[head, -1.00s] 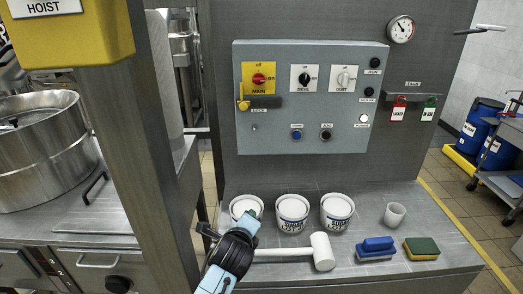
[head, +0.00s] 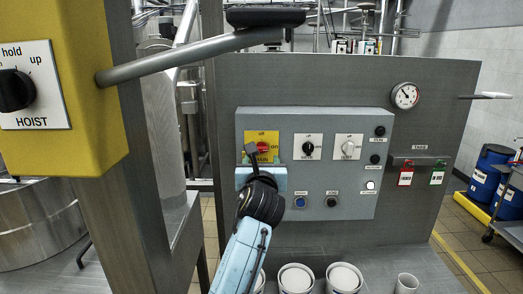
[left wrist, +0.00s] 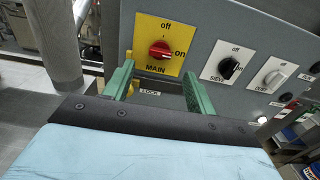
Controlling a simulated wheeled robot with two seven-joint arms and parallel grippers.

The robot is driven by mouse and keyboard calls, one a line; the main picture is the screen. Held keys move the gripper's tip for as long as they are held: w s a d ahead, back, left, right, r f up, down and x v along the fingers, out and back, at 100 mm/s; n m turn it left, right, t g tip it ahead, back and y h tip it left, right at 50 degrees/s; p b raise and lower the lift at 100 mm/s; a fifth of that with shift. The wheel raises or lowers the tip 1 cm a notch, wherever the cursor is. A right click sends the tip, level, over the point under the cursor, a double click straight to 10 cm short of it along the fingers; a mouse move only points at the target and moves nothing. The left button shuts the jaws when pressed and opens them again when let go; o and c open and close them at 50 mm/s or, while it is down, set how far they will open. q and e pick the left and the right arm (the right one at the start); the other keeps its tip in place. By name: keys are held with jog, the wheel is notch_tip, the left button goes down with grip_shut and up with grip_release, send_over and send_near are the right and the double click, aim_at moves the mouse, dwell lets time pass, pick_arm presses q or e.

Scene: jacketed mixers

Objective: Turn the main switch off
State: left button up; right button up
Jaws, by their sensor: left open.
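The main switch (head: 263,147) is a red knob on a yellow plate marked off at the top and on at the right. In the left wrist view the red knob (left wrist: 160,50) lies roughly level, towards the on mark. My left gripper (head: 260,172) is in front of the panel, just below the switch, and covers the lower plate in the head view. In the left wrist view its green fingers (left wrist: 158,84) are open and apart, below the knob, with nothing clearly held. A yellow lock piece (left wrist: 129,56) shows by the left finger. My right gripper is out of view.
The grey panel (head: 345,203) also bears the sieve switch (head: 308,147), the dust switch (head: 348,147) and several buttons. A yellow hoist box (head: 90,150) with a grey bar (head: 190,56) stands close at left. White tubs (head: 295,278) stand on the bench below.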

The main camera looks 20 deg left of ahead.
aim_at(261, 150)
pick_arm(q)
jog(key=x, duration=0.7)
jog(key=shift+w, duration=0.25)
jog(key=c, duration=1)
